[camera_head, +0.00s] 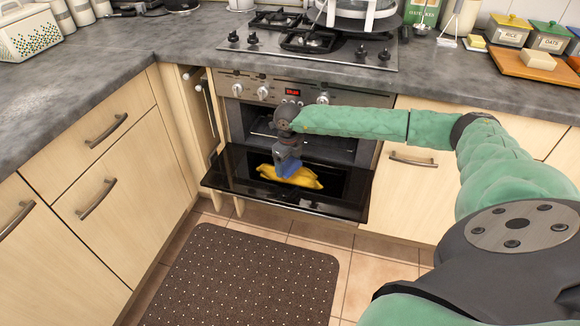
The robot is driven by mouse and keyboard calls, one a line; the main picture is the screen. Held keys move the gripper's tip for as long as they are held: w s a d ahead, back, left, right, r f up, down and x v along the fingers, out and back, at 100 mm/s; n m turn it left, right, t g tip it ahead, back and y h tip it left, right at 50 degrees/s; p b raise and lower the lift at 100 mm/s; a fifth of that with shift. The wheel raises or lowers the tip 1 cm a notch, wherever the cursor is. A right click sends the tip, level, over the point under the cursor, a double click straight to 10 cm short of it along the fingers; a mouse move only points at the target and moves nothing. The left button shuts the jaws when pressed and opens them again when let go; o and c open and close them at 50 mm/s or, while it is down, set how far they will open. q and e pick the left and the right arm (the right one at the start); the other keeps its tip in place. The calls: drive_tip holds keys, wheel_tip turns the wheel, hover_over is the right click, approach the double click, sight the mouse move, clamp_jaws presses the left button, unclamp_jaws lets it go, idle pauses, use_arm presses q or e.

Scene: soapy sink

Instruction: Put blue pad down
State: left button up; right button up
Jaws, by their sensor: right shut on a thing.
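My right gripper (287,152) comes in from the right and points down over the open oven door (350,205). It is shut on the small blue pad (288,168), which shows just below the fingers. A yellow cloth-like thing (300,181) lies on the inside of the oven door, behind and below the pad. I cannot tell whether the pad touches it. The fingertips are partly hidden by the pad and the wrist. My left gripper is not in view.
The oven (300,120) stands open with its door folded down. A brown dotted mat (245,280) lies on the floor before it. The hob (307,40) above carries a pot. A narrow pull-out (199,120) stands open left of the oven. Canisters and a wooden board (535,66) are at right.

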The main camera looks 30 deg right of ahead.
sight(290, 161)
drive_tip(key=shift+w+d, duration=0.55)
drive_tip(key=shift+d, duration=0.05)
drive_tip(key=shift+f, duration=1.75)
drive_tip(key=o, duration=0.8)
